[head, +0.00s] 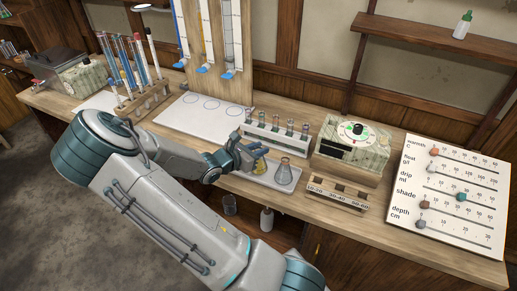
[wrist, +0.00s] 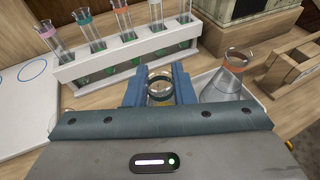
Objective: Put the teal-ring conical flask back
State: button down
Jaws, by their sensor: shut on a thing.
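My gripper (wrist: 160,90) is shut on the neck of a conical flask (wrist: 160,88) with a dark teal ring and some yellow at its base. In the head view my gripper (head: 243,156) reaches over the white tray (head: 262,182), and the flask (head: 260,166) shows yellowish beside its jaws. Whether the flask's base touches the tray is hidden. A second, clear conical flask with an orange ring (wrist: 227,75) stands to the right on the tray; it also shows in the head view (head: 284,172).
A white rack (wrist: 125,60) of ringed test tubes stands just behind the gripper. A marked white board (wrist: 25,85) lies left. A stone-patterned box (head: 352,138), a slotted wooden block (head: 337,192) and a slider board (head: 449,200) stand to the right.

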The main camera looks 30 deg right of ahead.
jog(key=shift+f, duration=0.2)
jog(key=c, duration=1.2)
grip_release()
jog(key=shift+c, duration=0.2)
jog(key=shift+r, duration=0.1)
